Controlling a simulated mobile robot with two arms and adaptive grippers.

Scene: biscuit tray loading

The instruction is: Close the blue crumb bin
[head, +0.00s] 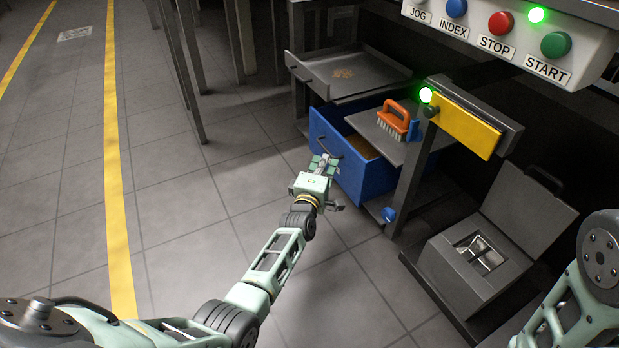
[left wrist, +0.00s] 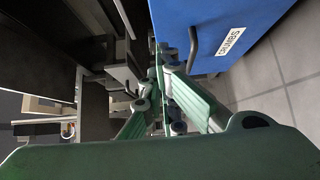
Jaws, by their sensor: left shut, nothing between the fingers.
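The blue crumb bin (head: 341,158) is a drawer-like box under the grey machine, pulled out to the left so that its open top and tan contents show. Its front has a dark bar handle (head: 329,147). In the left wrist view the bin's blue front (left wrist: 215,30) carries a CRUMBS label, with the handle (left wrist: 193,50) beside the fingers. My left gripper (head: 323,164) is shut and empty, close in front of the bin's front near the handle. I cannot tell whether it touches. My right gripper is not in view; only part of my right arm shows at the lower right.
A grey tray (head: 320,72) with crumbs juts out above the bin. An orange brush (head: 394,118) lies on a grey shelf to the right. A yellow panel (head: 463,124) and an open-lidded grey box (head: 470,270) stand further right. The floor left of the bin is clear.

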